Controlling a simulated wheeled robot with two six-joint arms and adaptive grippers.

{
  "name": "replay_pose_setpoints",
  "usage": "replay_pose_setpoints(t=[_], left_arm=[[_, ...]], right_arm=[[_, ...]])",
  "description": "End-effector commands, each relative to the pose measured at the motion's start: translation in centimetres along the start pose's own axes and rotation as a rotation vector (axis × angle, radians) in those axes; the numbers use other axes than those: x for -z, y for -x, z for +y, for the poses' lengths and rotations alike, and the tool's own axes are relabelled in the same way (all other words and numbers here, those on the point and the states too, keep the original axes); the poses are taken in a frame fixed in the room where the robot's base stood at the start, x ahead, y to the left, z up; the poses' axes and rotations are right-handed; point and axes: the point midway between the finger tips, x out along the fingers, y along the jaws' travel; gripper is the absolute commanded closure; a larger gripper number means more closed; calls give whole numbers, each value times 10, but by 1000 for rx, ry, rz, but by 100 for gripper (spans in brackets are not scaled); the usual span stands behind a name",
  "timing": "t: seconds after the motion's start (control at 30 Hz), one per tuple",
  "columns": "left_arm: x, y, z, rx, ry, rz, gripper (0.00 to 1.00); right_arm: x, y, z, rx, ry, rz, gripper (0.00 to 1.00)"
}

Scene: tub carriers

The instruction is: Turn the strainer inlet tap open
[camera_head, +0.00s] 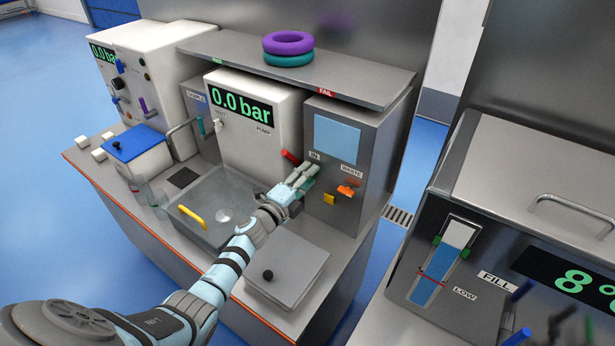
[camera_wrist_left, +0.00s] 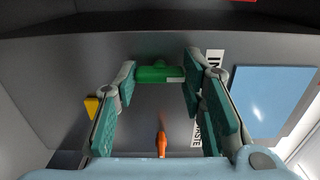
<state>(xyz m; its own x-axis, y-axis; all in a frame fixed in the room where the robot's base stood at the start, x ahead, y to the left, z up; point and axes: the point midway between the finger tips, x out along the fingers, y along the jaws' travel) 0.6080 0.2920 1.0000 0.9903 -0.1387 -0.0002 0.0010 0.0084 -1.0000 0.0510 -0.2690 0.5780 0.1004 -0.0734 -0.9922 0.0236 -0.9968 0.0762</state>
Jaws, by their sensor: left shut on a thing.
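The strainer inlet tap is a green bar handle (camera_wrist_left: 158,74) beside the "IN" label (camera_wrist_left: 214,65) in the left wrist view. It lies crosswise between the fingertips of my left gripper (camera_wrist_left: 160,78), which is shut on it. In the head view my left gripper (camera_head: 303,178) is at the front of the grey strainer cabinet (camera_head: 372,150), by its "IN" label (camera_head: 315,155). The fingers mostly hide the green handle there. My right gripper is not in view.
An orange waste tap (camera_head: 346,190) and a yellow part (camera_head: 329,198) sit close to my left gripper. A red handle (camera_head: 290,157) is to its upper left.

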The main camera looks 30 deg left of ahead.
Motion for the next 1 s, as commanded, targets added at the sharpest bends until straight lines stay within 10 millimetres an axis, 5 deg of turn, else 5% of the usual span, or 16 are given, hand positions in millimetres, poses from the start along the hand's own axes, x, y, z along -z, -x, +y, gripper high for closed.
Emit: replay_pose_setpoints(t=[0.5, 0.53, 0.63, 1.0], left_arm=[[0, 0, 1, -2, 26, 0, 91], [0, 0, 1, -2, 26, 0, 61], [0, 0, 1, -1, 25, 0, 45], [0, 4, 1, 0, 23, 0, 43]], right_arm=[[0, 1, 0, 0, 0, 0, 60], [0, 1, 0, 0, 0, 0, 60], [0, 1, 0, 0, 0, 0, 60], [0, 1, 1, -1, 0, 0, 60]])
